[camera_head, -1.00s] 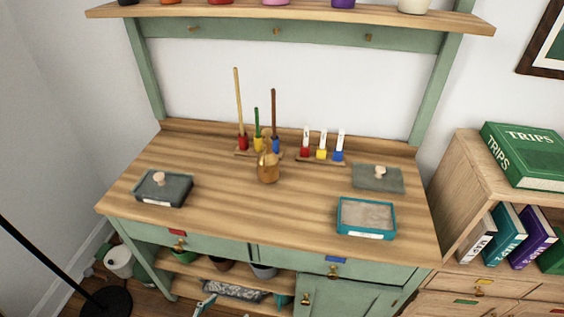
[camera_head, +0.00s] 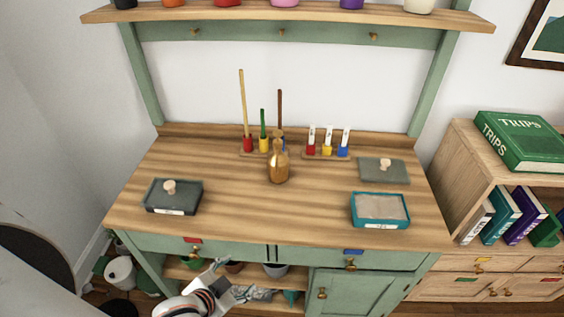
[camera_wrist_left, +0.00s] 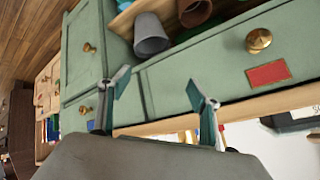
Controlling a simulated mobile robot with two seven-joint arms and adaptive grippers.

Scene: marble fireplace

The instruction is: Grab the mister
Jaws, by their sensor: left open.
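The mister (camera_head: 278,168) is a brass-coloured bottle with a narrow neck. It stands upright on the wooden tabletop, in front of the holder with coloured sticks. My left gripper (camera_head: 232,284) is low in front of the bench, below the tabletop and apart from the mister. In the left wrist view, its two fingers (camera_wrist_left: 158,92) are spread and empty, facing the green drawer fronts. The mister cannot be made out in that view. My right gripper is not in view.
A lidded dark box (camera_head: 172,197) is at the table's left, a teal tray (camera_head: 380,211) at the right, and a grey lid (camera_head: 384,170) behind it. A rack of coloured markers (camera_head: 327,146) stands behind the mister. The drawer fronts (camera_head: 220,246) and table edge are near my left gripper.

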